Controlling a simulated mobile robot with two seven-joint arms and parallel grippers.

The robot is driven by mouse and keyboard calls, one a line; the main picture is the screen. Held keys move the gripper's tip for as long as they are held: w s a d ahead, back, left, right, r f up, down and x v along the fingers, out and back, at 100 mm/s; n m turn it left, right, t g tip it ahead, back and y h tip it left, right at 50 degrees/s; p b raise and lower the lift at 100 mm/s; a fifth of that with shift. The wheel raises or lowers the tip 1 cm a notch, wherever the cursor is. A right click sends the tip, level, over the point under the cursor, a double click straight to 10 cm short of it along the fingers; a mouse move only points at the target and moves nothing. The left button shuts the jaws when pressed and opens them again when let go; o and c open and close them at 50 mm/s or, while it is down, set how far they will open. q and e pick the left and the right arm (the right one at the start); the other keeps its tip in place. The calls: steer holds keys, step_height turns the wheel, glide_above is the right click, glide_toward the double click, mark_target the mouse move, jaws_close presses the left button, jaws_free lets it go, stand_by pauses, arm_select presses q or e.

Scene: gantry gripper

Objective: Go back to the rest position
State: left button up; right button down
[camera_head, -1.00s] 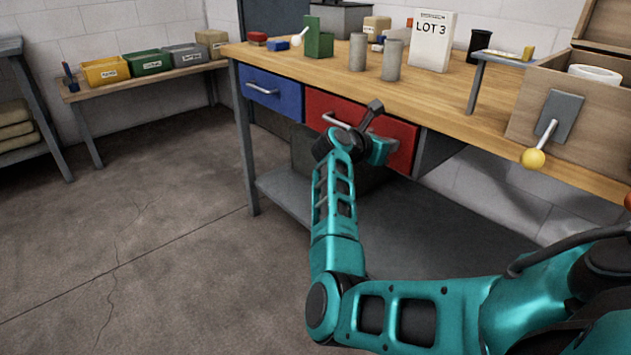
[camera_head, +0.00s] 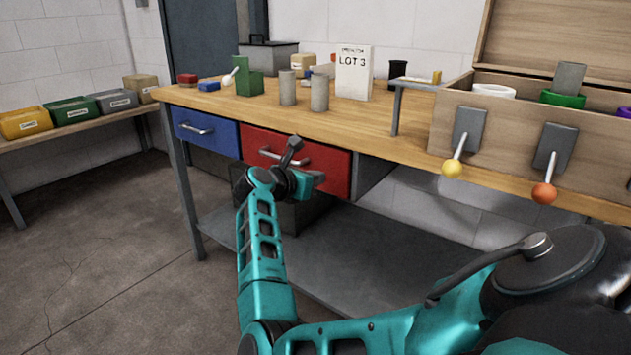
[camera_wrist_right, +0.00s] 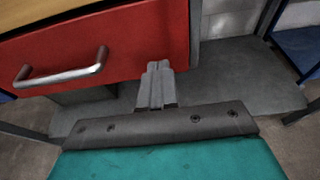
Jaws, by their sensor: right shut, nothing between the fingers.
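My right gripper (camera_head: 293,143) is at the end of the teal arm, in front of the red drawer (camera_head: 328,172) of the workbench. In the right wrist view its two grey fingers (camera_wrist_right: 157,76) are together and hold nothing. The red drawer (camera_wrist_right: 130,38) and its metal handle (camera_wrist_right: 65,72) are ahead and to the left there, apart from the fingers. My left gripper does not show in either view.
The wooden workbench (camera_head: 215,103) carries blocks, grey cylinders (camera_head: 319,93) and a LOT 3 sign (camera_head: 353,74). A wooden box with a yellow-knob lever (camera_head: 452,168) and an orange-knob lever (camera_head: 544,192) stands right. A blue drawer (camera_head: 206,130) is left of the red one. Open floor (camera_head: 110,240) lies left.

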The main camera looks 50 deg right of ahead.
steer(key=p+v, duration=0.1)
steer(key=v, duration=0.8)
steer(key=shift+a, duration=0.45)
steer(key=shift+a, duration=0.1)
